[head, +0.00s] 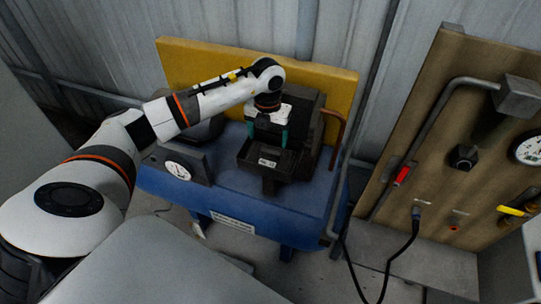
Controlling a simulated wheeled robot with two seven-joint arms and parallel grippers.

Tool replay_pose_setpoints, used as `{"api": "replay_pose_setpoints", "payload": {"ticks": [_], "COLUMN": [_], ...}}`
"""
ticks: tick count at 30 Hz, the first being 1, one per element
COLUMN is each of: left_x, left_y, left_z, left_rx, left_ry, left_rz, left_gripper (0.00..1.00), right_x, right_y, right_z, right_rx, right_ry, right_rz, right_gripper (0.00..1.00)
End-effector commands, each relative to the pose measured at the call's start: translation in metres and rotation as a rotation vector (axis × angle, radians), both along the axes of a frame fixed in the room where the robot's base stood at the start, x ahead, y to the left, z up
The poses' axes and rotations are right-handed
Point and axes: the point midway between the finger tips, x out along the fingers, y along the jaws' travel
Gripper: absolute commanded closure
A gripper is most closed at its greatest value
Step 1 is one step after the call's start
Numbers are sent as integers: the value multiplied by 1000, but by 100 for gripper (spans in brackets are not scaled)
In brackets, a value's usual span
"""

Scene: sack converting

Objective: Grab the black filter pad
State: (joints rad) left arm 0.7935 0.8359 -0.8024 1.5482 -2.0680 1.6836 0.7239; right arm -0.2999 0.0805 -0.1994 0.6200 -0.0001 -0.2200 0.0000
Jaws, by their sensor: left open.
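My left gripper (267,140) points down over the front of a black machine (302,127). Its two teal fingers are spread apart, with dark surface showing between them. A black tray (283,170) with a small pale label juts from the machine's front, just below the fingertips. I cannot make out the black filter pad apart from the black machine and tray; my gripper and wrist cover part of that area. I cannot tell whether the fingers touch anything. My right gripper is not in view.
The machine stands on a blue bench (235,200) before a yellow back panel (325,85). A brown board (440,130) with fittings stands further right.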

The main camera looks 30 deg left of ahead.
Motion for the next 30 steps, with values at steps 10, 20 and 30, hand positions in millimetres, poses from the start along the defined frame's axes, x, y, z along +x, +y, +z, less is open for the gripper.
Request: {"api": "replay_pose_setpoints", "payload": {"ticks": [10, 20, 30], "left_x": [2, 3, 3], "left_y": [-7, -7, -7], "left_z": [-40, -56, -55], "left_rx": [-3, -2, -2], "left_ry": [2, -1, -1], "left_rz": [0, -1, -1], "left_gripper": [20, 20, 66], "right_x": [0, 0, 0], "right_y": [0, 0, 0], "right_z": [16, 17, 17], "right_rx": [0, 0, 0], "right_ry": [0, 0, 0], "right_rz": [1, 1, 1], "right_gripper": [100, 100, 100]}}
